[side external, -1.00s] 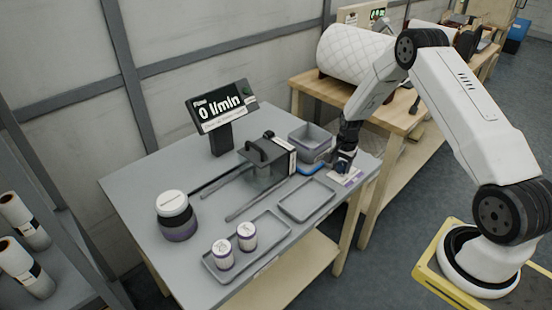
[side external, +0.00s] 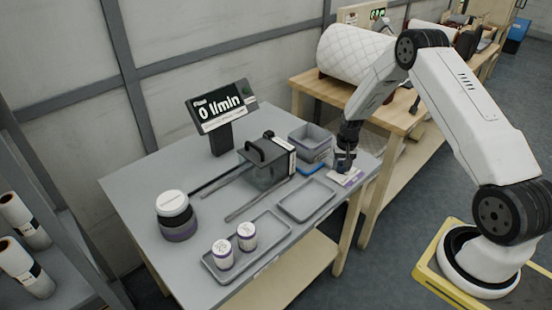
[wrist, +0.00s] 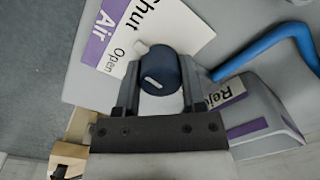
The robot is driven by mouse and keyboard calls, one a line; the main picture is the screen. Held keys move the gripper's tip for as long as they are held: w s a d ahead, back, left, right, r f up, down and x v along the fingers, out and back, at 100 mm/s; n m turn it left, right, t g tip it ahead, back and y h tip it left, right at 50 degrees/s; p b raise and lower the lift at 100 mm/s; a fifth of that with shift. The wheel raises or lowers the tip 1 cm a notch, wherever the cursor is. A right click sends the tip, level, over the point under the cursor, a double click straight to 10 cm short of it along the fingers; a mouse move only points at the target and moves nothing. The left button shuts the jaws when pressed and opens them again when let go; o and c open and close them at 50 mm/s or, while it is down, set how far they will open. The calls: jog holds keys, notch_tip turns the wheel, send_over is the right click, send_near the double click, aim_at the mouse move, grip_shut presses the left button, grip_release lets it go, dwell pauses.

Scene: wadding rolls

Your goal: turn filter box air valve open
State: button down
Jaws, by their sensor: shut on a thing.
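The air valve is a dark blue round knob (wrist: 158,74) with a short white line on its top, seen in the wrist view. A white tab (wrist: 141,48) shows at its edge, near the word Open. Beside it is a white and purple label plate (wrist: 150,25) reading Air, Shut and Open; it also shows in the side view (side external: 346,178). My gripper (wrist: 160,80) has one finger on each side of the knob and is shut on it. In the side view my gripper (side external: 344,164) is low at the table's right end. The grey filter box (side external: 268,160) stands to its left.
The flow display (side external: 220,107) reads 0 l/min. A blue hose (wrist: 270,48) runs close to the knob. A grey bin (side external: 311,140) and an empty tray (side external: 307,200) stand nearby.

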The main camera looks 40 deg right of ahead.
jog(key=n, duration=0.5)
jog(key=shift+n, duration=0.3)
jog(key=n, duration=0.5)
jog(key=shift+n, duration=0.3)
jog(key=shift+c, duration=0.9)
grip_release()
jog(key=shift+r, duration=0.2)
jog(key=shift+d+r, duration=0.1)
jog(key=shift+r, duration=3.65)
